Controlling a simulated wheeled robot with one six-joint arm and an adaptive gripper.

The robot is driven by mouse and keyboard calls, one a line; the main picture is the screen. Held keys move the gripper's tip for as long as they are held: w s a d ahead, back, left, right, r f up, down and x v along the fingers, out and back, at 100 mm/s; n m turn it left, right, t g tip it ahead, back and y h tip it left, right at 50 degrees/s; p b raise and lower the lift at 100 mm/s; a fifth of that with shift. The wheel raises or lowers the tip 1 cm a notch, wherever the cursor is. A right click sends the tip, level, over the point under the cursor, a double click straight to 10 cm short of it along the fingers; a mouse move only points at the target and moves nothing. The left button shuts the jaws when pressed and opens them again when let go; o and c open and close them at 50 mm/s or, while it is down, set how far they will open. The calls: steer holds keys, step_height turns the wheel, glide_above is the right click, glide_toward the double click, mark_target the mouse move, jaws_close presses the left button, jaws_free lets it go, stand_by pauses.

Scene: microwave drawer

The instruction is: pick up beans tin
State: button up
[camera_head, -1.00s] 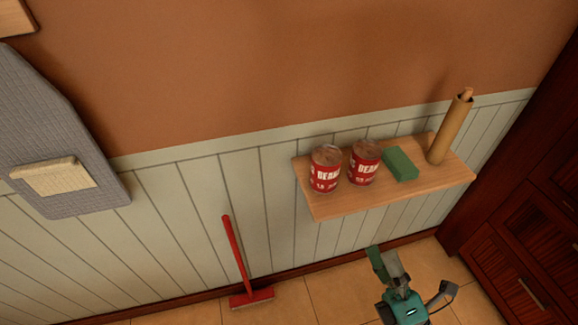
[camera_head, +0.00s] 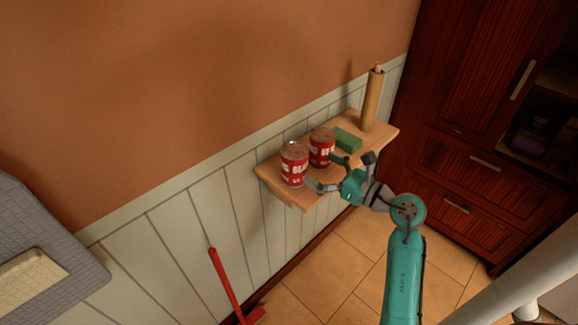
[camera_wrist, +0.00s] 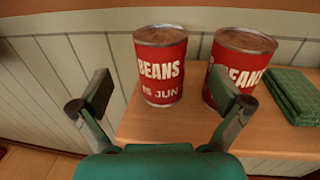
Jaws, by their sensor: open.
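Two red beans tins stand upright side by side on a small wooden wall shelf (camera_head: 343,183). The left tin (camera_head: 294,165) is nearer the shelf's left end, and the right tin (camera_head: 321,148) is beside it. In the wrist view the left tin (camera_wrist: 161,66) reads "BEANS 15 JUN" and stands ahead between my fingers. The right tin (camera_wrist: 241,58) is partly hidden by my right finger. My gripper (camera_head: 325,172) is open and empty at the shelf's front side, close to the tins. It also shows in the wrist view (camera_wrist: 162,98).
A green folded cloth or block (camera_head: 347,140) lies beside the tins, with a brown roll (camera_head: 372,98) upright behind it. Dark wooden cabinets (camera_head: 470,160) stand at the right. A red broom (camera_head: 229,290) leans below the shelf. The tiled floor (camera_head: 345,265) is open.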

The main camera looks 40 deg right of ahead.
mark_target(295, 156)
steer(key=w, duration=0.3)
steer(key=shift+a, duration=0.3)
steer(key=shift+w+a+f, duration=0.1)
steer(key=shift+w, duration=0.75)
steer(key=shift+w+a+f, duration=0.15)
steer(key=shift+w, duration=0.75)
steer(key=shift+w+a+f, duration=0.1)
steer(key=shift+w, duration=0.75)
steer(key=c, duration=1.7)
